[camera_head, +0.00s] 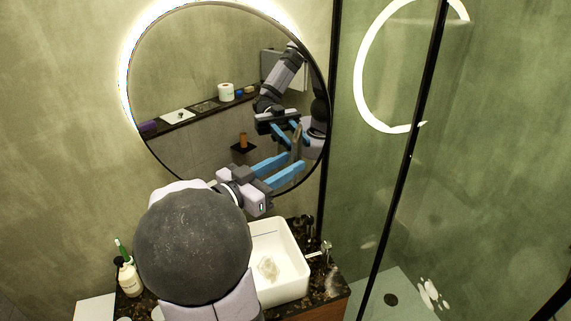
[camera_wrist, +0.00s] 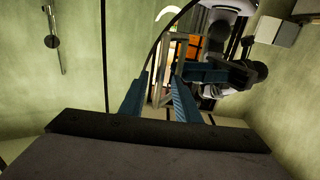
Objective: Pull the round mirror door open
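The round mirror door (camera_head: 190,60) hangs on the wall in the head view, with a thin dark rim and a glowing halo behind it. It looks closed, near flat to the wall. My gripper (camera_head: 296,161) is in front of its lower right part, its two blue fingers apart and pointing right. In the wrist view my gripper (camera_wrist: 161,78) is open, and the mirror's dark curved rim runs down between or just behind the fingertips. I cannot tell whether a finger touches the rim. The mirror reflects my arm and blue fingers.
A white basin (camera_head: 277,264) sits on a dark speckled counter below the mirror. A glass shower panel with a black frame (camera_head: 402,190) stands close to the mirror's right side. A shower fitting (camera_wrist: 53,40) shows in the wrist view.

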